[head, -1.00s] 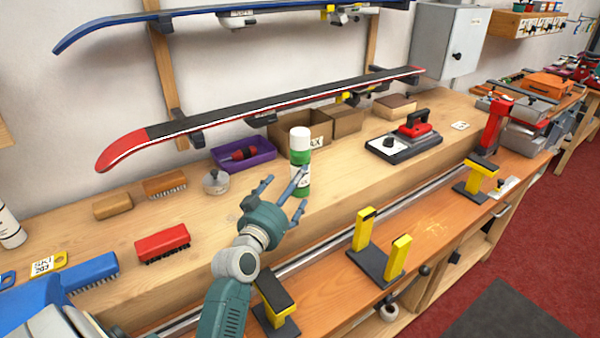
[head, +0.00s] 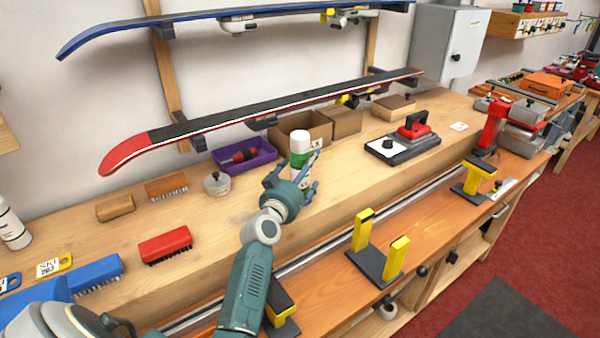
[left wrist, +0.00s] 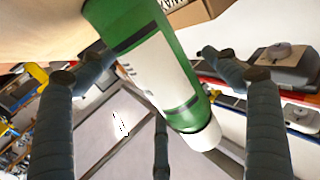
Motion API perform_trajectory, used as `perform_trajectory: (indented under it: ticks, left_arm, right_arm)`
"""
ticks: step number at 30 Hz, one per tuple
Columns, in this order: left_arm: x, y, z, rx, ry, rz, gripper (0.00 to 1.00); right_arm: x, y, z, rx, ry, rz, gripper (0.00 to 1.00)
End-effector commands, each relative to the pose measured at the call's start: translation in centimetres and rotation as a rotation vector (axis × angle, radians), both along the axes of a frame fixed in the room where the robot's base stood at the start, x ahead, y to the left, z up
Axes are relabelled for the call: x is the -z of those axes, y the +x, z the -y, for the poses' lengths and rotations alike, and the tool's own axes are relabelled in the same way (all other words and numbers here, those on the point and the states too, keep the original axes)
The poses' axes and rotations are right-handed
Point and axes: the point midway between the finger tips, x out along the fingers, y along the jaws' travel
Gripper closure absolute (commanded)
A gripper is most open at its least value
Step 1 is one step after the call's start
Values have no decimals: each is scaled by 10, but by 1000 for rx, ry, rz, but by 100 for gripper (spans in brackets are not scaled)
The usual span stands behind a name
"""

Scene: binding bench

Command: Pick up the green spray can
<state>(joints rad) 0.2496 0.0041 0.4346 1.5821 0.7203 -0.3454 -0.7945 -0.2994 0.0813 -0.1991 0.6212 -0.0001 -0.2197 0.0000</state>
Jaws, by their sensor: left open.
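The green spray can (head: 300,143) with a white cap stands upright on the raised wooden shelf of the bench. My left gripper (head: 302,174) is at the can, and its hand and fingers hide the can's lower part in the head view. In the left wrist view the can (left wrist: 155,55) runs between the spread dark fingers of my left gripper (left wrist: 145,75), with its white cap toward the bottom. The fingers are open, with gaps showing beside the can. My right gripper is not in view.
A red-tipped ski (head: 270,115) hangs above. Yellow clamps (head: 397,258) stand in front.

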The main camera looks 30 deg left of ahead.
Motion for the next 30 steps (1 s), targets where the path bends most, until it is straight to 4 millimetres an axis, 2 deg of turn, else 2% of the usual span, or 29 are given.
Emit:
perform_trajectory:
  ticks: [1, 8, 20, 26, 30]
  left_arm:
    - [0, 0, 0, 0, 0, 0, 17]
    - [0, 0, 0, 0, 0, 0, 62]
    - [-9, 0, 0, -1, 0, 7, 62]
    - [-35, 0, 0, -1, 1, 9, 62]
    - [-70, 0, 0, -3, 2, 12, 62]
  right_arm:
    - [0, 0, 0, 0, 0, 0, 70]
    - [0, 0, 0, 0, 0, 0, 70]
    - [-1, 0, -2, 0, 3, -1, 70]
    - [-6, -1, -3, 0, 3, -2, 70]
    - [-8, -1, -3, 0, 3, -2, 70]
